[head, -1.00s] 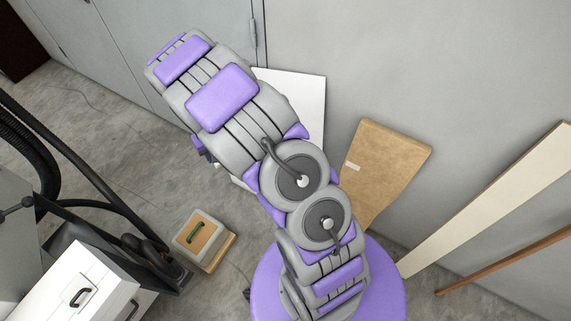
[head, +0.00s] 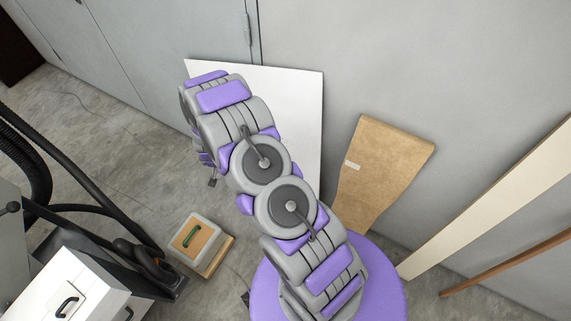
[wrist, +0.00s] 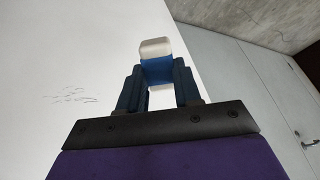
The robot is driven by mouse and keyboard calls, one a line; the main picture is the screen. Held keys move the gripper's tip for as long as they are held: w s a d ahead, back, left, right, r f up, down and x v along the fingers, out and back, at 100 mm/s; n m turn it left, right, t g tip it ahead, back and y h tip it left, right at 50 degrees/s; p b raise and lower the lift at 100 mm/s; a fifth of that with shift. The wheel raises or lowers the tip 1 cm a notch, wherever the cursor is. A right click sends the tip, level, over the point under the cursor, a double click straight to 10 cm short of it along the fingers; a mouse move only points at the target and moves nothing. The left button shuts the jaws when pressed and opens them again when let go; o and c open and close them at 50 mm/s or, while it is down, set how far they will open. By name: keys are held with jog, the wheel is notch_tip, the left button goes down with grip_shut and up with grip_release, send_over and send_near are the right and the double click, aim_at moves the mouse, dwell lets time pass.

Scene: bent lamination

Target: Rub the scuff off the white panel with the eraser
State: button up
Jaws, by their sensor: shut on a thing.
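The white panel (head: 300,110) leans against the grey wall behind my arm in the head view. It fills the left of the wrist view (wrist: 60,50). The scuff (wrist: 72,96), a patch of thin dark marks, shows on the panel left of my gripper. My gripper (wrist: 158,78) is shut on the eraser (wrist: 155,48), which is white with a blue sleeve. The eraser is over the panel near its right edge, to the right of the scuff. I cannot tell whether it touches the panel. In the head view my arm hides the gripper's jaws and the eraser.
A brown board (head: 385,165) and a long cream plank (head: 480,205) lean on the wall to the right, with a thin brown strip (head: 510,262) beside them. White drawers (head: 75,285) and black hoses (head: 85,210) are at left.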

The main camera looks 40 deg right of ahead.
jog(key=shift+w+d+f+m+t+h, duration=0.2)
jog(key=shift+d+f+m+h, duration=0.1)
jog(key=shift+f, duration=0.3)
jog(key=shift+w+d+f+m+t+h, duration=0.1)
jog(key=shift+d+f+m+t+h, duration=0.15)
jog(key=shift+f, duration=0.3)
jog(key=shift+s+d+f+m+h+b, duration=0.7)
jog(key=shift+s+d+f+m+h, duration=1.1)
jog(key=shift+d, duration=2.5)
jog(key=shift+s+d+f+m+h+b, duration=1.25)
jog(key=shift+d+h, duration=1)
jog(key=shift+d, duration=2)
jog(key=shift+s+d+f+m+h+b, duration=0.2)
jog(key=shift+s+d+f+m+h, duration=1.35)
jog(key=shift+d, duration=2.75)
jog(key=shift+d+r+n+h, duration=0.15)
jog(key=shift+d+r+h, duration=0.1)
jog(key=shift+d, duration=0.2)
jog(key=shift+d+r+n+h, duration=0.1)
jog(key=shift+d+r+h, duration=0.1)
jog(key=shift+d, duration=0.2)
